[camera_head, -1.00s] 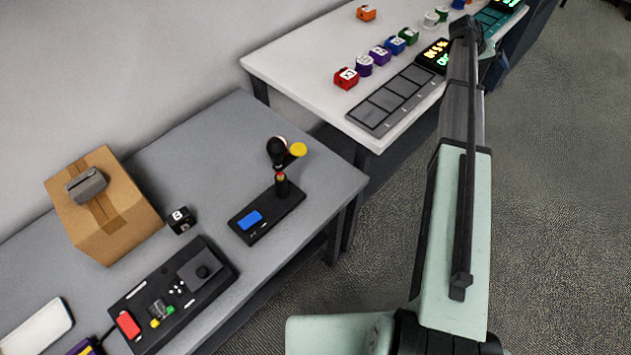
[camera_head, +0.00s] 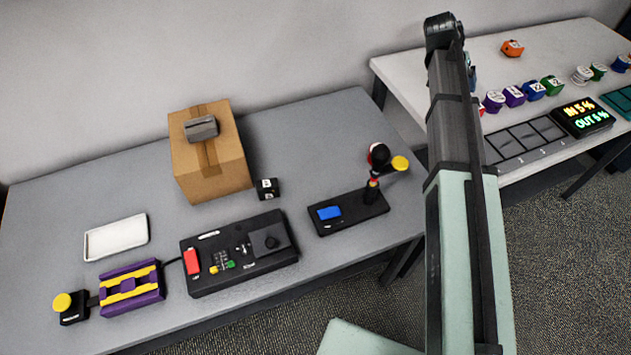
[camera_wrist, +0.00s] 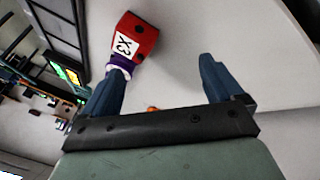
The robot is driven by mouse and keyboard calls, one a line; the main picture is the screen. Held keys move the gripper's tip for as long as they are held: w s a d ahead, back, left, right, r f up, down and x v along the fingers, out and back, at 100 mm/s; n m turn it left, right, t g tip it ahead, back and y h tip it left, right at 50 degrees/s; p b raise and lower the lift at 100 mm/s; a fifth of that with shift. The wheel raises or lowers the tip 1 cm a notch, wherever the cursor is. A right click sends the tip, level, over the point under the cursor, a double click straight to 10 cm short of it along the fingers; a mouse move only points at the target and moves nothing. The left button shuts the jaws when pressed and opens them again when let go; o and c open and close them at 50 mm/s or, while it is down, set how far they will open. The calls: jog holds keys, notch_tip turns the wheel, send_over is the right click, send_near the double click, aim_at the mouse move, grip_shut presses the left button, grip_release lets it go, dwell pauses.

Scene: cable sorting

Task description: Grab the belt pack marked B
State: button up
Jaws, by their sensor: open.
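A small black block (camera_head: 267,188) with a white label stands on the grey table, right of the cardboard box. It is likely the belt pack marked B, but its mark is too small to read surely now. My gripper (camera_wrist: 162,66) is open and empty in the wrist view, over the white table. A red block (camera_wrist: 132,42) with a label like X3 lies beyond the left finger, not between the fingers. In the head view my arm hides the gripper. The black block is far to its left and does not show in the wrist view.
The cardboard box (camera_head: 208,165) carries a grey item (camera_head: 201,128). Several coloured blocks line the white table (camera_head: 410,75).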

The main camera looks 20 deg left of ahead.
jog(key=s+a+f+n+y, duration=0.2)
jog(key=s+a, duration=0.6)
jog(key=a, duration=0.5)
jog(key=n+g+y, duration=0.3)
jog(key=n+g, duration=0.1)
jog(key=n, duration=0.2)
send_near(267, 183)
notch_tip(267, 183, down, 7)
jog(key=shift+r, duration=0.1)
jog(key=shift+a+f, duration=0.15)
jog(key=shift+f, duration=2.55)
jog(key=shift+c, duration=0.3)
jog(key=c, duration=1.1)
